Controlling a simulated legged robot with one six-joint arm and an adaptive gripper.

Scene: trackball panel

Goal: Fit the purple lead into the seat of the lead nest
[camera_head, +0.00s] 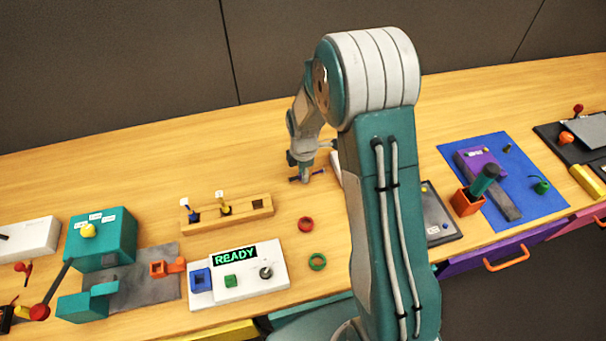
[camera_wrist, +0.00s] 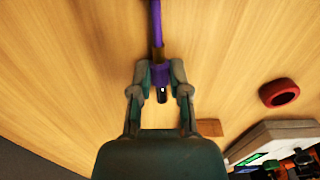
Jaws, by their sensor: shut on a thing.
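The purple lead (camera_wrist: 156,22) is gripped between the fingers of my gripper (camera_wrist: 160,80) in the wrist view. Its long purple part runs away from the palm, past a brownish band, and a short dark end shows between the fingers. In the head view my gripper (camera_head: 306,176) is low over the wooden table, with the purple lead (camera_head: 319,171) lying roughly level across it. I cannot tell its height above the table. The lead nest (camera_head: 240,211) is a wooden bar to the left, nearer the front. It holds a blue lead and a yellow lead; its right-hand square seat (camera_head: 258,203) looks empty.
A white panel (camera_head: 240,287) with a READY display stands in front of the nest. A teal machine (camera_head: 103,238) is at the left. The table behind the nest is clear.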

